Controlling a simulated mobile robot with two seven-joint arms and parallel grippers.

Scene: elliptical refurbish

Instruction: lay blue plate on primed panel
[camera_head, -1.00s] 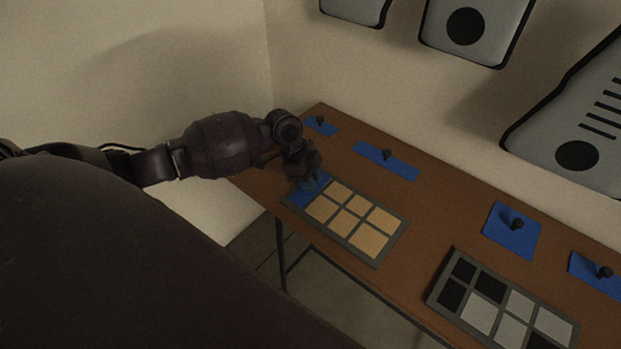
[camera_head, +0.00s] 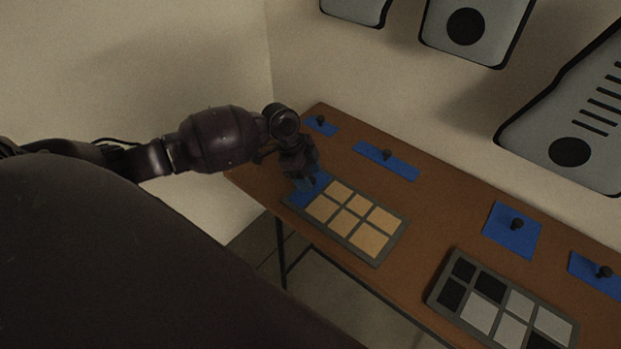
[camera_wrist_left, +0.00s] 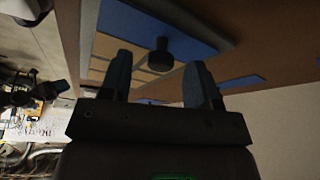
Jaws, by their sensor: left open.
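A blue plate (camera_head: 303,193) with a dark knob lies flat at the upper-left end of a grey-framed panel with tan squares (camera_head: 376,258). The plate also shows in the left wrist view (camera_wrist_left: 185,32), its knob (camera_wrist_left: 161,56) standing toward my gripper. My left gripper (camera_head: 306,176) is just above this plate. Its fingers are apart in the left wrist view (camera_wrist_left: 160,66), with the knob between and slightly beyond the tips, and no contact visible. Part of the plate is hidden by the gripper in the head view. My right gripper is out of view.
Other knobbed blue plates lie on the brown table (camera_head: 440,215): a small one (camera_head: 321,127), a long one (camera_head: 386,162), a square one (camera_head: 511,232) and one at the right edge (camera_head: 594,272). A second panel with black and light squares (camera_head: 432,298) lies front right.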

